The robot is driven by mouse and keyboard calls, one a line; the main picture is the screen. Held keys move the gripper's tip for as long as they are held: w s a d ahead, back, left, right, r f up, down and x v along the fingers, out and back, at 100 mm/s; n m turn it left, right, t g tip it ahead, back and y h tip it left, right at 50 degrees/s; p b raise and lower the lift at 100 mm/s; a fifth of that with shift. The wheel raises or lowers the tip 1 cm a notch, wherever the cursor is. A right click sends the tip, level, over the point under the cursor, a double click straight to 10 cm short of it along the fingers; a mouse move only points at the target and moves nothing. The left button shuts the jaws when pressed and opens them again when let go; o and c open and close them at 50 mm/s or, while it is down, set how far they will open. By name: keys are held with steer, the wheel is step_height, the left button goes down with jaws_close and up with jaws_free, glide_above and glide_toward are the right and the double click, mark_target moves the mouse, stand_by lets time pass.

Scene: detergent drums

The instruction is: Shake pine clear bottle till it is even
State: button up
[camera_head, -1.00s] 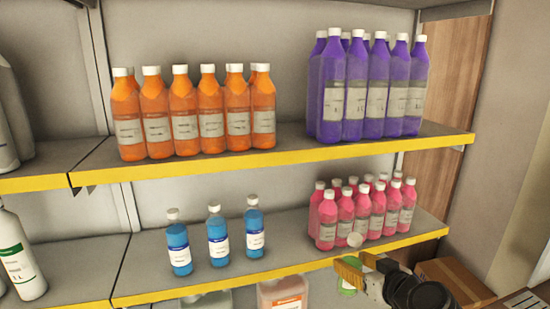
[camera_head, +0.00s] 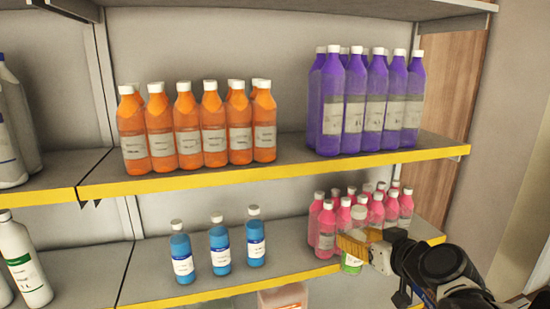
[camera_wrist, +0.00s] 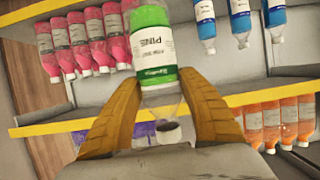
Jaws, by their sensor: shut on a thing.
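The pine bottle (camera_head: 351,263) is clear with a green and white label and a whitish cap. It is in front of the pink bottles at the lower right of the head view. My gripper (camera_head: 350,243) is shut on it, with yellow fingers around its upper part. In the wrist view the bottle (camera_wrist: 152,42) hangs cap-down between my two fingers (camera_wrist: 158,84); the shelves also show upside down there, so the bottle is roughly upright. I cannot make out how even its contents are.
Pink bottles (camera_head: 326,230) stand close behind the held bottle on the lower shelf. Blue bottles (camera_head: 219,246) stand to the left, with bare shelf between. Orange (camera_head: 187,130) and purple bottles (camera_head: 356,105) fill the shelf above. The yellow shelf edge (camera_head: 285,275) is near my gripper.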

mark_target(352, 260)
steer(key=f, duration=0.2)
steer(key=w+f, duration=0.1)
steer(key=f, duration=0.4)
steer(key=shift+w+d+f, duration=0.2)
steer(key=shift+w+f, duration=0.15)
steer(key=r, duration=0.4)
steer(key=s+r, duration=0.1)
steer(key=r, duration=0.2)
steer(key=shift+a, duration=0.15)
steer(key=shift+s, duration=0.3)
steer(key=f, duration=0.3)
steer(key=w+f, duration=0.1)
steer(key=f, duration=0.2)
steer(key=shift+w+f, duration=0.15)
steer(key=shift+f, duration=0.25)
steer(key=shift+w+r, duration=0.15)
steer(key=shift+r, duration=0.05)
steer(key=r, duration=0.2)
steer(key=s+r, duration=0.1)
steer(key=r, duration=0.4)
steer(key=shift+s, duration=0.25)
steer(key=f, duration=0.2)
steer(key=w+f, duration=0.1)
steer(key=f, duration=0.5)
steer(key=shift+w, duration=0.2)
steer(key=shift+s+r, duration=0.4)
steer(key=shift+s, duration=0.1)
steer(key=shift+w+f, duration=0.15)
steer(key=shift+w, duration=0.15)
steer(key=shift+s, duration=0.1)
